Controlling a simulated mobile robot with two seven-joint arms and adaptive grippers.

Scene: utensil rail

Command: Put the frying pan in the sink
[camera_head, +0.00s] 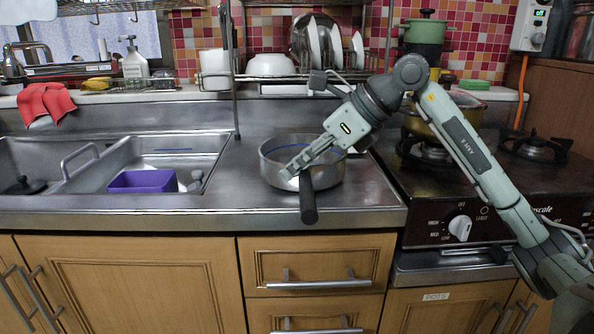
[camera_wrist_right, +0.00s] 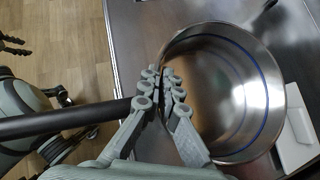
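The frying pan (camera_head: 330,172) is a steel pan with a dark handle (camera_head: 308,200), on the steel counter right of the sink (camera_head: 165,145). Its handle points toward the counter's front edge. My right gripper (camera_head: 291,172) is at the pan's near rim beside the handle. In the right wrist view, its fingers (camera_wrist_right: 160,78) are close together, one on each side of the rim of the pan (camera_wrist_right: 235,85), pinching it where the handle joins. The pan appears level on the counter.
A purple tub (camera_head: 143,181) sits in the right basin; a dark stopper (camera_head: 24,186) is in the left basin. A metal divider handle stands between them. The stove (camera_head: 480,190) with a yellow pot (camera_head: 445,122) is to the right. A dish rack (camera_head: 290,75) stands behind.

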